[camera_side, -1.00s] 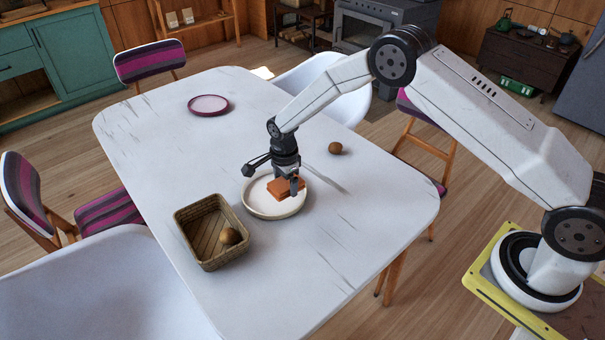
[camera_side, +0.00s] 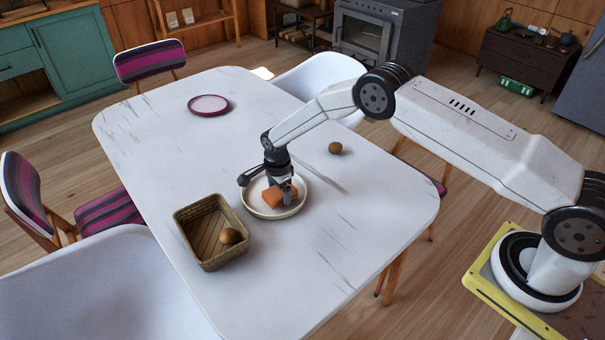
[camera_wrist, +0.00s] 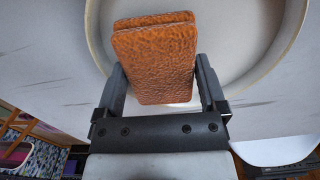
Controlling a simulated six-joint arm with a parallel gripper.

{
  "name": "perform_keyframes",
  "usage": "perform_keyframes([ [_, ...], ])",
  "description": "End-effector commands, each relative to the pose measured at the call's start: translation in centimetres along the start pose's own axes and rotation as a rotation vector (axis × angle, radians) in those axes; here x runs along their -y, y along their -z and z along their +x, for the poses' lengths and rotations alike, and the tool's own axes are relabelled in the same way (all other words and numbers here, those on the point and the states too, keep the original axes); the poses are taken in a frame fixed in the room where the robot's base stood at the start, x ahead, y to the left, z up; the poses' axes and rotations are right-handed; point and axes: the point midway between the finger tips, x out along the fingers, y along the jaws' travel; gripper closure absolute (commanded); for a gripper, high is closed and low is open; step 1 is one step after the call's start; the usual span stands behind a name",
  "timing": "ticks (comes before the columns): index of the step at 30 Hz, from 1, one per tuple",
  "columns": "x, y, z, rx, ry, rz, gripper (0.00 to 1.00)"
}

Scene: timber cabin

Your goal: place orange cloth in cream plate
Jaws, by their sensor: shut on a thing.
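The orange cloth (camera_side: 277,198) is a small folded block. My gripper (camera_side: 281,190) is shut on it and holds it low inside the rim of the cream plate (camera_side: 297,205). In the wrist view the orange cloth (camera_wrist: 155,60) sits between the two fingers of my gripper (camera_wrist: 160,85), and the cream plate (camera_wrist: 268,70) spreads behind it. I cannot tell whether the cloth touches the plate's surface.
Another brown round item (camera_side: 335,148) lies on the white table (camera_side: 345,225) behind right. A magenta-rimmed plate (camera_side: 209,105) is at the far end. The table's right part is clear.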

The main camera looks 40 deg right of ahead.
Motion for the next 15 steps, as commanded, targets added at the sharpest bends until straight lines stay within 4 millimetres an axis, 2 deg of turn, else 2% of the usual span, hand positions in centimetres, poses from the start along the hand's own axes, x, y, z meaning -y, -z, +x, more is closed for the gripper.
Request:
perform_keyframes([
  [4, 0.02, -0.01, 1.04, 0.0, 0.001, 0.0, 0.65],
  [15, 0.0, 0.0, 1.28, 0.0, 0.001, 0.0, 0.65],
])
